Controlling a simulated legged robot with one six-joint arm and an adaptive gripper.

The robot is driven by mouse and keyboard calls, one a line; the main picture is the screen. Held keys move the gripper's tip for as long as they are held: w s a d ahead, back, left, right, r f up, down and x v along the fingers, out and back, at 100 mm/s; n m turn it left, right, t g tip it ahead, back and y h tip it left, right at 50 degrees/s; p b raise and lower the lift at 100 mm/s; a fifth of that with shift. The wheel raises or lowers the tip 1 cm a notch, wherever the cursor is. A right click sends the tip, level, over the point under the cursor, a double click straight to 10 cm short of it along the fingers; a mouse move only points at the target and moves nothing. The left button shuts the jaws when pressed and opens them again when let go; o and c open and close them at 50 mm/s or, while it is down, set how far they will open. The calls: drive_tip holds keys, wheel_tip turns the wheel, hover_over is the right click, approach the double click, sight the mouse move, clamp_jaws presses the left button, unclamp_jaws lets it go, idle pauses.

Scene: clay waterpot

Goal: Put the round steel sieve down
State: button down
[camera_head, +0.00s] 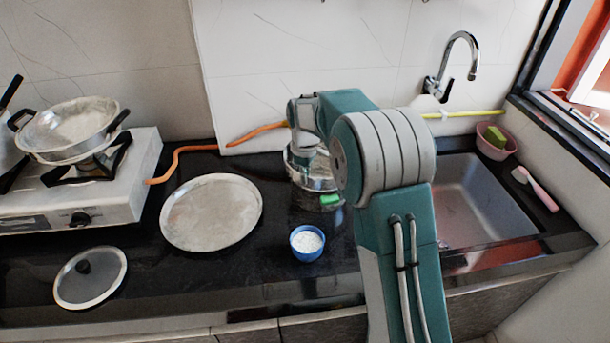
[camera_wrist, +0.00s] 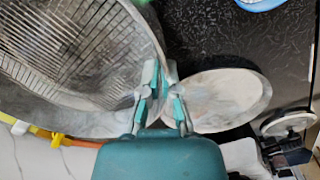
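The round steel sieve (camera_wrist: 70,50) fills the upper left of the wrist view, its wire mesh facing the camera. My gripper (camera_wrist: 162,78) has one finger inside the sieve's wall and the other outside, closed on its rim. In the head view the sieve (camera_head: 312,181) shows at the back of the counter, left of the sink, partly hidden by my arm. I cannot tell whether its underside touches the counter.
A large round steel plate (camera_head: 211,212) lies left of the sieve. A blue bowl of white contents (camera_head: 307,243) stands in front. A glass lid (camera_head: 90,278), a stove with a pan (camera_head: 68,128) and the sink (camera_head: 480,205) flank the dark counter. An orange hose (camera_head: 185,150) runs behind.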

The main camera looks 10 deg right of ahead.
drive_tip(key=shift+f, duration=0.55)
drive_tip(key=c, duration=0.8)
unclamp_jaws()
wheel_tip(320, 180, up, 13)
drive_tip(key=shift+a+r, duration=0.15)
drive_tip(key=shift+r, duration=0.05)
drive_tip(key=s+d+r+m+t, duration=0.1)
drive_tip(key=s+d+r+m, duration=0.2)
drive_tip(key=s, duration=0.6)
drive_tip(key=s+d+r+m+t, duration=0.1)
drive_tip(key=s+r+m+t, duration=0.1)
drive_tip(key=s+r, duration=0.45)
drive_tip(key=s+d+f+m+t, duration=0.1)
drive_tip(key=s+f+m, duration=0.2)
drive_tip(key=s, duration=0.6)
drive_tip(key=s+f+m+t, duration=0.1)
drive_tip(key=s+f+m, duration=0.1)
drive_tip(key=s, duration=0.8)
drive_tip(key=shift+d+f+m, duration=0.4)
drive_tip(key=shift+f, duration=0.25)
